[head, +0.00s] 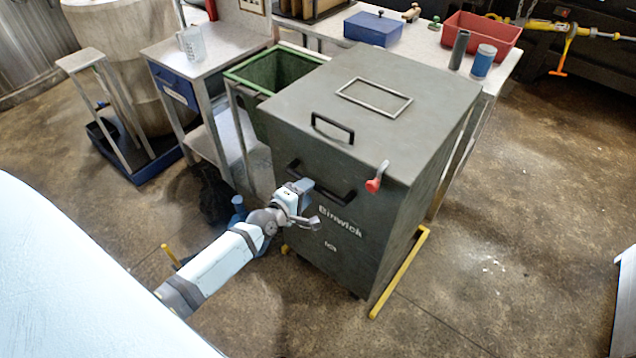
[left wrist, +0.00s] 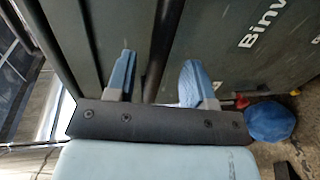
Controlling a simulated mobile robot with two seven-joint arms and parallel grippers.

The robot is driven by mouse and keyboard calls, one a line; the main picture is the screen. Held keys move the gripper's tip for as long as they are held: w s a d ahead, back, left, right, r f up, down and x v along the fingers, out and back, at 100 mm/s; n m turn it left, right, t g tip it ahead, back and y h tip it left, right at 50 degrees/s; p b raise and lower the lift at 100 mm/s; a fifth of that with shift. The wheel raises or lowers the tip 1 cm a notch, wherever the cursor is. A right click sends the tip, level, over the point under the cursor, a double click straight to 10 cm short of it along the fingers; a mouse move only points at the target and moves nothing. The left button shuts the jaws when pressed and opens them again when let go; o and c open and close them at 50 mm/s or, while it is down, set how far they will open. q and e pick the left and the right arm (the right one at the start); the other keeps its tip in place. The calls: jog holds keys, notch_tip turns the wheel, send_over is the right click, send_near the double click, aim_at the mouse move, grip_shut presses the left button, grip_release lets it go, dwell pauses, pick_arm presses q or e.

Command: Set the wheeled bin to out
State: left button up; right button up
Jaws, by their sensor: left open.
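The wheeled bin appears to be the tall dark grey-green box marked "Binwick" (head: 345,232), standing upright in the middle of the head view. A black bar handle (head: 322,184) crosses its front face. My left gripper (head: 306,188) is at the left part of this handle. In the left wrist view, the blue fingers of my left gripper (left wrist: 159,62) are apart, one on each side of the dark handle bar (left wrist: 163,45). I cannot tell whether they touch it. My right gripper is not in view.
Yellow floor rails (head: 402,272) flank the box's base. A red-knobbed lever (head: 376,178) sticks out at its front top edge. A green open bin (head: 262,72) and a small table (head: 210,55) stand to the left. Bare floor (head: 500,230) lies to the right.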

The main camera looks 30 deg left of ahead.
pick_arm(q)
jog(key=x, duration=0.6)
jog(key=shift+s, duration=0.1)
grip_shut()
